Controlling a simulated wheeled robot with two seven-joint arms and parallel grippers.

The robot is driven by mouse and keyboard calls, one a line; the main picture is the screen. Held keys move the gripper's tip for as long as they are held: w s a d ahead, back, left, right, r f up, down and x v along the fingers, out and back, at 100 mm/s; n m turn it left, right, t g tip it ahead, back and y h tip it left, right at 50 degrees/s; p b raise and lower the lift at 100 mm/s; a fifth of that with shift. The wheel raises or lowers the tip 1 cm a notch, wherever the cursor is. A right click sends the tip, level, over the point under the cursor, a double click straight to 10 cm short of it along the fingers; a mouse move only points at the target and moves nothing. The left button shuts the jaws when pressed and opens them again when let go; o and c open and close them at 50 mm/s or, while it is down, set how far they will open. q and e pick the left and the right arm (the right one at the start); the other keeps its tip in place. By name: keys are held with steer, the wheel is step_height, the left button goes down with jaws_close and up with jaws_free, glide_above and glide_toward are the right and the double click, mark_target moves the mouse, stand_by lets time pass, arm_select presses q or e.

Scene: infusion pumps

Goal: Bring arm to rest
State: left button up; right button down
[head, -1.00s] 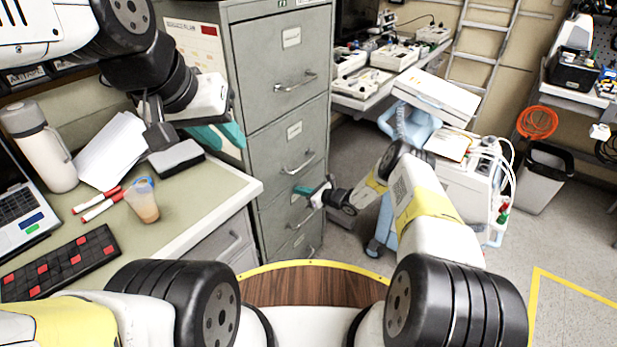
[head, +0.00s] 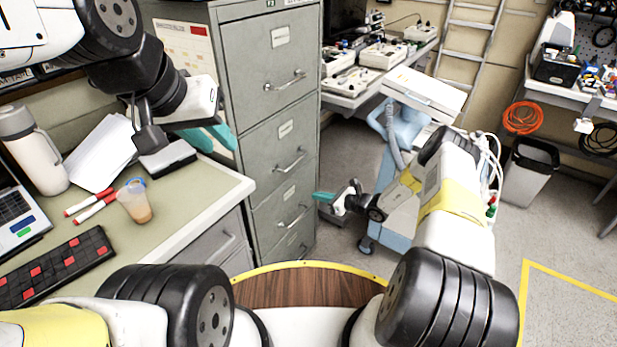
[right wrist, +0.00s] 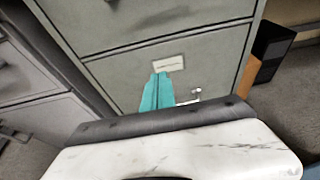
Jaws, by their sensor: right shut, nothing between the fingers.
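My right gripper (head: 323,196) stands in front of the lower drawers of a grey filing cabinet (head: 268,62), near its right edge. Its teal fingers lie together, shut and empty, in the right wrist view (right wrist: 157,92), with a drawer front behind them. My right arm (head: 450,200) reaches forward from the lower right and bends back toward the cabinet. My left gripper (head: 212,137) has teal fingers over the desk's back right, beside the cabinet. My left wrist partly hides it, and the gap between its fingers is unclear.
The desk (head: 190,200) at left holds a cup (head: 135,203), red markers (head: 88,206), a flask (head: 30,150), papers (head: 100,155) and a keyboard (head: 55,268). A blue and white cart (head: 400,215) stands behind my right arm.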

steer(key=s+r+n+g+h, duration=0.15)
steer(key=s+r+n, duration=0.3)
steer(key=r, duration=0.65)
steer(key=s+a+r+n+g, duration=0.1)
steer(key=s+r+n+g, duration=0.35)
steer(key=r, duration=0.75)
steer(key=s+r+n+h, duration=0.1)
steer(key=s+r+n, duration=0.1)
steer(key=r+n, duration=0.7)
steer(key=s+d+r+n+t+h, duration=0.1)
steer(key=s+d+r+n+h, duration=0.1)
steer(key=s+r, duration=0.4)
steer(key=s+d+r+n+t+h, duration=0.1)
steer(key=s+d+r+n+h, duration=0.1)
steer(key=s, duration=1)
steer(key=s+d+r+n+t+h, duration=0.1)
steer(key=s+d+r+n+h, duration=0.2)
steer(key=s+r, duration=0.6)
steer(key=shift+s+d+r+n+t, duration=0.3)
steer(key=shift+d+r+n, duration=0.1)
steer(key=shift+d, duration=0.85)
steer(key=shift+a, duration=0.1)
